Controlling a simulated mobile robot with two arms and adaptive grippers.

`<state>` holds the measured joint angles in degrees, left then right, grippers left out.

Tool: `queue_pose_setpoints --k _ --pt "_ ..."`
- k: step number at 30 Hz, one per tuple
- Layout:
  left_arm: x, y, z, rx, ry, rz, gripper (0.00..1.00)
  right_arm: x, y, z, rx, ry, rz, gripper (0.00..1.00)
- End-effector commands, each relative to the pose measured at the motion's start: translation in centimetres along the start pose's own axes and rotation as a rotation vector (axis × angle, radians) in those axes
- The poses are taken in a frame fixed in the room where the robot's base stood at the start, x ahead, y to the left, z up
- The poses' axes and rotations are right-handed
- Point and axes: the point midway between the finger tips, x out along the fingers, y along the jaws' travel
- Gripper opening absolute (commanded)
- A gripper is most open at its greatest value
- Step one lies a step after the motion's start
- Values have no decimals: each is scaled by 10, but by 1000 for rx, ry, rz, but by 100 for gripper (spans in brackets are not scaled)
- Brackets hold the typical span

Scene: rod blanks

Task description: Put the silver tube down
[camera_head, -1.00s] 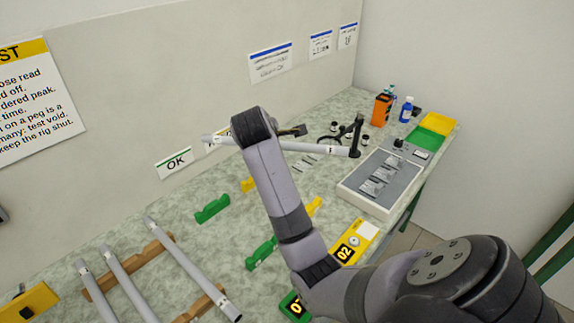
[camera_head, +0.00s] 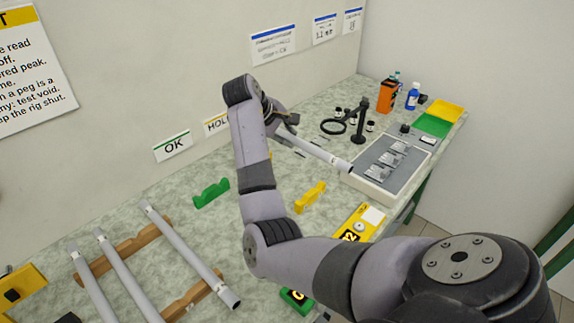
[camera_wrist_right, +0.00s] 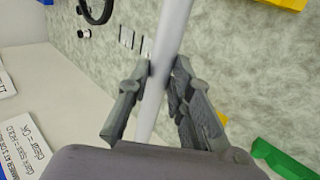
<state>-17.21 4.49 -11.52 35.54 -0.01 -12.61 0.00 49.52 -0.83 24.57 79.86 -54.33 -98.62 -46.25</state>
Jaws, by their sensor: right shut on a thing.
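My right gripper (camera_head: 284,128) is shut on the silver tube (camera_head: 326,155), above the bench. In the head view the tube slants down to the right, with its dark-ended tip near the grey-topped tray; its other end is hidden behind my arm. In the right wrist view the tube (camera_wrist_right: 170,45) passes between the two fingers (camera_wrist_right: 162,76), above the speckled bench top. A green notched holder (camera_head: 212,193) and a yellow notched holder (camera_head: 310,197) stand empty on the bench. My left gripper is not in view.
Three similar tubes (camera_head: 125,270) lie across wooden racks (camera_head: 128,256) at lower left. The tray (camera_head: 388,163), a magnifier on a stand (camera_head: 359,124), an orange container (camera_head: 387,96) and a blue bottle (camera_head: 412,97) stand at the right. OK (camera_head: 173,146) and HOLD (camera_head: 217,123) signs mark the wall.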

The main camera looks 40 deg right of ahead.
Motion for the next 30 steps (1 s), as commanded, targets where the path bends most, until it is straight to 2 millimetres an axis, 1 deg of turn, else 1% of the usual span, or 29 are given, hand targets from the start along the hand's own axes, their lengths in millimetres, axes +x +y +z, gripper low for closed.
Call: queue_pose_setpoints --k 1,4,6,11,19,23,30 --pt "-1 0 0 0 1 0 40 11 -10 0 -5 -3 -2 0" --pt "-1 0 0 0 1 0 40 27 -22 0 -3 -1 -1 0" --pt "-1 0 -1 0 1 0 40 35 -28 0 -2 -1 0 0" --pt "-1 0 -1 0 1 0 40 44 -35 0 -1 1 0 0" --pt "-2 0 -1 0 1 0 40 78 -63 0 -3 0 -1 0" --pt "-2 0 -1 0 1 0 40 86 -68 0 0 2 0 0" --pt "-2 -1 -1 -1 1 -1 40 87 -69 0 0 2 0 0"
